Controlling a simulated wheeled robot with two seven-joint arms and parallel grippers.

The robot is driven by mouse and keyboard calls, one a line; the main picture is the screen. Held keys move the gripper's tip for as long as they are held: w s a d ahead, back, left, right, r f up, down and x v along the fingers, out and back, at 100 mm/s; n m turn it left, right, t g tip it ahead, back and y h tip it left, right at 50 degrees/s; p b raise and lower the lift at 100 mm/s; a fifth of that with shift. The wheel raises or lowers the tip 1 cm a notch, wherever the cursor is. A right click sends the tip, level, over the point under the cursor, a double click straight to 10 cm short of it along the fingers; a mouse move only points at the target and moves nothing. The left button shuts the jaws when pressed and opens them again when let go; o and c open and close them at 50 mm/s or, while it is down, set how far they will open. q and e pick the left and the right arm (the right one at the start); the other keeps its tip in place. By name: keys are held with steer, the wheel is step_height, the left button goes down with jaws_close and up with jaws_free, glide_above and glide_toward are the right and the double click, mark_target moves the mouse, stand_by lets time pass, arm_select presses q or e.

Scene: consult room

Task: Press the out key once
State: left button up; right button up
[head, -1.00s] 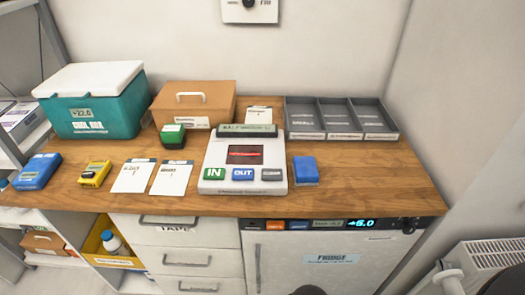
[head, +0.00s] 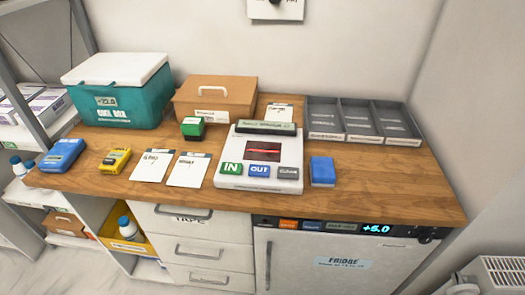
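A white scanner terminal (head: 236,154) stands on the wooden counter, right of the middle. Its front row has a green IN key (head: 231,168), a blue OUT key (head: 259,171) and a grey key (head: 288,173). A dark window with a red line and a small display sit above the keys. Nothing covers the OUT key. Neither of my grippers shows in the head view.
The wooden counter (head: 390,195) also holds a teal cool box (head: 130,101), a brown box (head: 215,102), a grey divided tray (head: 365,119), a blue block (head: 322,170), a green block (head: 193,127), cards, and blue and yellow devices. A fridge (head: 335,268) is below.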

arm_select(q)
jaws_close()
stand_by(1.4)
